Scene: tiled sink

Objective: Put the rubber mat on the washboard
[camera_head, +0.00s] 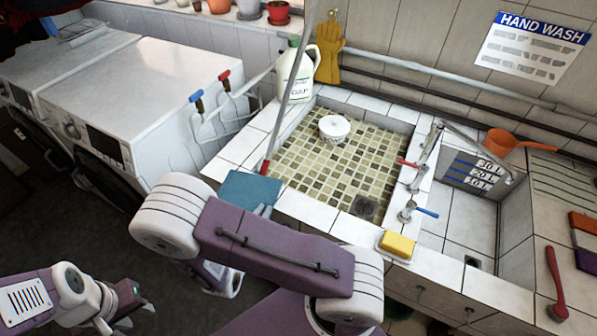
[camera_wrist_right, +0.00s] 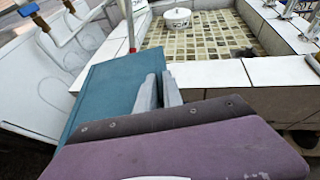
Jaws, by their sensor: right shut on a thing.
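The rubber mat appears to be the flat teal sheet (camera_head: 250,188), at the front left corner of the tiled sink. It also shows in the right wrist view (camera_wrist_right: 100,92), tilted, with my right gripper (camera_wrist_right: 158,88) shut on its edge. In the head view my purple and white right arm hides that gripper and part of the mat. Whether the mat touches the sink rim, I cannot tell. A ridged surface (camera_head: 562,185) at the far right looks like the washboard. My left gripper (camera_head: 147,307) is open and empty at the lower left, over the dark floor.
A white tub (camera_head: 334,128) stands in the mosaic basin (camera_head: 300,175). A yellow sponge (camera_head: 397,245) and taps (camera_head: 420,212) lie between the mat and the right side.

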